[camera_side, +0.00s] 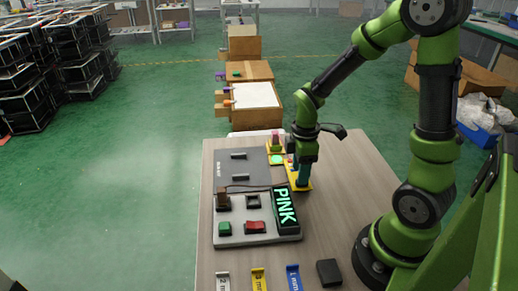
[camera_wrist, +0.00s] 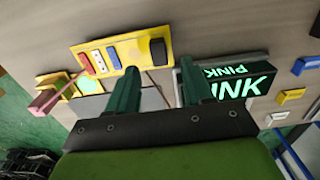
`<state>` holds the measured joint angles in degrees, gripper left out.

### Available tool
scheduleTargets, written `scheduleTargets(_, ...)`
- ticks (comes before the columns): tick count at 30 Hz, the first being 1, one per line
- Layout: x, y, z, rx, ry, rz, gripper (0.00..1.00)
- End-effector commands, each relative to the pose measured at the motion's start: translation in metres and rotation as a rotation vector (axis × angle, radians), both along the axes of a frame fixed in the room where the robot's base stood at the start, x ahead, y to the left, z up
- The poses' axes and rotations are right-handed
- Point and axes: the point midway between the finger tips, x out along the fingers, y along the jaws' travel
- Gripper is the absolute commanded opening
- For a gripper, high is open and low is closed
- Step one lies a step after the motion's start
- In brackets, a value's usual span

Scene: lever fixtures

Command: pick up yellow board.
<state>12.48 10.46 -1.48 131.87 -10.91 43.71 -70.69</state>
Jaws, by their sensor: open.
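The yellow board (camera_wrist: 152,45) lies on the table and carries small red, white and blue parts and a black block. In the side view only its edge (camera_side: 305,186) shows, mostly hidden by my gripper. My gripper (camera_wrist: 160,72) is open and points down, its fingers apart and empty. In the wrist view the left finger overlaps the board's near edge and the right finger is to the right of it. I cannot tell whether either touches. In the side view my gripper (camera_side: 303,178) is over the board.
A grey panel (camera_side: 247,215) with a lit PINK display (camera_side: 285,207) and switches stands close by. A smaller yellow base with a pink lever (camera_side: 275,142) is behind. White (camera_side: 222,282), yellow (camera_side: 259,279) and blue (camera_side: 294,278) tags and a black block (camera_side: 329,272) lie in front.

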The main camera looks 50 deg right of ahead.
Motion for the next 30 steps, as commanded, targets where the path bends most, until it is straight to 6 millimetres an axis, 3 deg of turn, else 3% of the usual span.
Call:
scheduleTargets(6, -0.001, -0.001, -0.031, 0.001, 0.004, -0.001, 0.51)
scheduleTargets(15, 0.000, -0.001, -0.035, 0.001, 0.001, -0.001, 0.50)
scheduleTargets(25, 0.000, -0.001, -0.035, 0.001, 0.001, -0.001, 0.00)
scheduleTargets(30, 0.000, -0.001, -0.035, 0.000, 0.000, -0.001, 0.00)
